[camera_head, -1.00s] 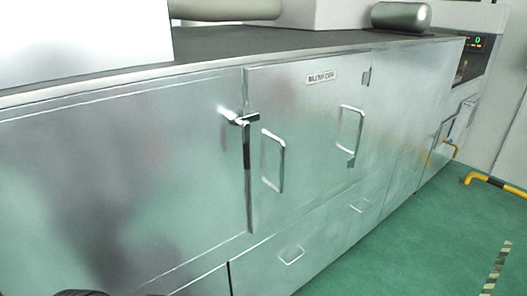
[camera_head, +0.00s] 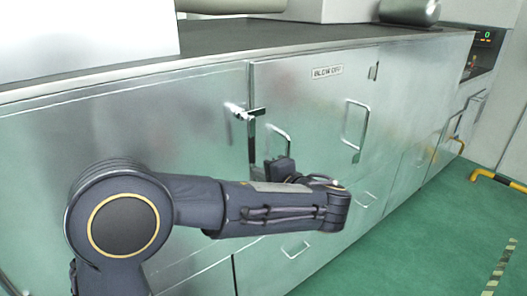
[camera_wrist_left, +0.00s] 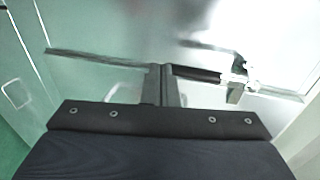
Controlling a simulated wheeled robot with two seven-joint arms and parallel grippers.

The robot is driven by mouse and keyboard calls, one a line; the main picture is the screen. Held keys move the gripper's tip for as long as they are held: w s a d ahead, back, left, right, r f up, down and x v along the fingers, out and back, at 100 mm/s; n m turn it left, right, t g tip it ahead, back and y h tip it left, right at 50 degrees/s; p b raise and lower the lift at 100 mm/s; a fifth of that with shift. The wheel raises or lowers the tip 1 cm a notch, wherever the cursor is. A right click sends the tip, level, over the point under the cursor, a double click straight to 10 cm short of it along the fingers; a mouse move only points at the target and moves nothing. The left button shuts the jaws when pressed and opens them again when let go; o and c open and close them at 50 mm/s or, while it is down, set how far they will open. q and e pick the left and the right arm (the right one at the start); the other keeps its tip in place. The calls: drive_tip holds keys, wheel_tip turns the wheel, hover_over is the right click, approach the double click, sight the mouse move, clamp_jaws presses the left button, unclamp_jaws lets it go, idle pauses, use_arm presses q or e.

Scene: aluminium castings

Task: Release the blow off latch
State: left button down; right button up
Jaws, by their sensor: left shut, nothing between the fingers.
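The blow off latch (camera_head: 245,112) is a small shiny metal lever on the left edge of the door (camera_head: 315,100) marked BLOW OFF. It lies roughly level across the dark door seam. It also shows at the right in the left wrist view (camera_wrist_left: 238,72). My left gripper (camera_head: 279,165) is below and a little right of the latch, in front of the door's left handle (camera_head: 285,136), whose lower part is hidden. In the left wrist view its fingers (camera_wrist_left: 163,72) are shut and empty, apart from the latch. My right gripper is not in view.
A second upright handle (camera_head: 355,126) is on the right of the door. Lower panels have small handles (camera_head: 295,250).

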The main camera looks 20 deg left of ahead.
sight(254, 135)
use_arm(q)
drive_tip(key=w+d+r+m+t+y, duration=0.1)
drive_tip(key=w+d+r+t, duration=0.1)
drive_tip(key=d, duration=0.5)
drive_tip(key=shift+w+d+r+t, duration=0.2)
drive_tip(key=shift+d+r+t, duration=0.1)
drive_tip(key=shift+t, duration=0.4)
drive_tip(key=p+x, duration=0.3)
drive_tip(key=x, duration=0.7)
drive_tip(key=shift+s+r, duration=0.1)
drive_tip(key=s+a, duration=0.1)
drive_tip(key=s+a+p, duration=0.1)
drive_tip(key=s, duration=0.1)
drive_tip(key=shift+s, duration=0.15)
